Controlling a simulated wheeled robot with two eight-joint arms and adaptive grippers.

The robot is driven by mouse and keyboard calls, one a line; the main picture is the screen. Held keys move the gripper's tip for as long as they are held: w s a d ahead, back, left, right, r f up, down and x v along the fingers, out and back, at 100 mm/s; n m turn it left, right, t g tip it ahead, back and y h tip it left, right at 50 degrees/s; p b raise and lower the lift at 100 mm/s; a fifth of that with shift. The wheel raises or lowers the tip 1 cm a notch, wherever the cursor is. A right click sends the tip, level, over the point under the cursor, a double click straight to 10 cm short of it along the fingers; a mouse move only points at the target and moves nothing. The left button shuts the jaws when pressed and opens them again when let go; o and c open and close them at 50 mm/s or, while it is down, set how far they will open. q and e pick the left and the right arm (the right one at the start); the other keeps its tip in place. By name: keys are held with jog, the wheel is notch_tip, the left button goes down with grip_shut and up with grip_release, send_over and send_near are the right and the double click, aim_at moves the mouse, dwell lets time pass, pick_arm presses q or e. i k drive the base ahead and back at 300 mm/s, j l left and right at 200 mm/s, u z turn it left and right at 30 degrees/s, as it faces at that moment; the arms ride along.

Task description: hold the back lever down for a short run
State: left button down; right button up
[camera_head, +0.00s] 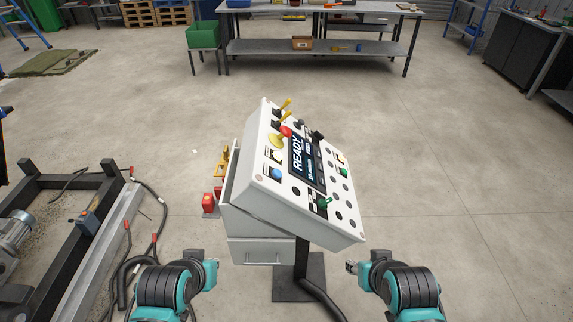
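A white control box (255,192) stands on a dark post in the middle, its panel tilted. Two yellow-handled levers sit at the panel's far left end; the farther lever (284,104) is at the top edge and the nearer lever (279,121) is just below it. The screen (306,161) reads READY. My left gripper (211,270) is at the lower left, apart from the box. My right gripper (351,266) is at the lower right, below the box's near corner and apart from the levers. Neither gripper's finger opening shows clearly.
A red emergency button (286,131) on a yellow base sits close to the levers. A blue button (276,173) and a green knob (324,203) are nearer. A dark frame (75,235) with hoses lies left. A workbench (320,50) stands behind; floor on the right is clear.

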aim_at(288, 113)
jog(key=i+l+z, duration=0.1)
jog(key=l, duration=0.35)
jog(key=i+l+z, duration=0.15)
jog(key=l, duration=0.25)
jog(key=i+l+z, duration=0.1)
jog(key=l, duration=0.3)
jog(key=i+l+z, duration=0.1)
jog(key=i+l, duration=0.15)
jog(key=l, duration=0.15)
jog(key=j, duration=0.35)
jog(key=i+j, duration=0.1)
jog(key=j, duration=0.25)
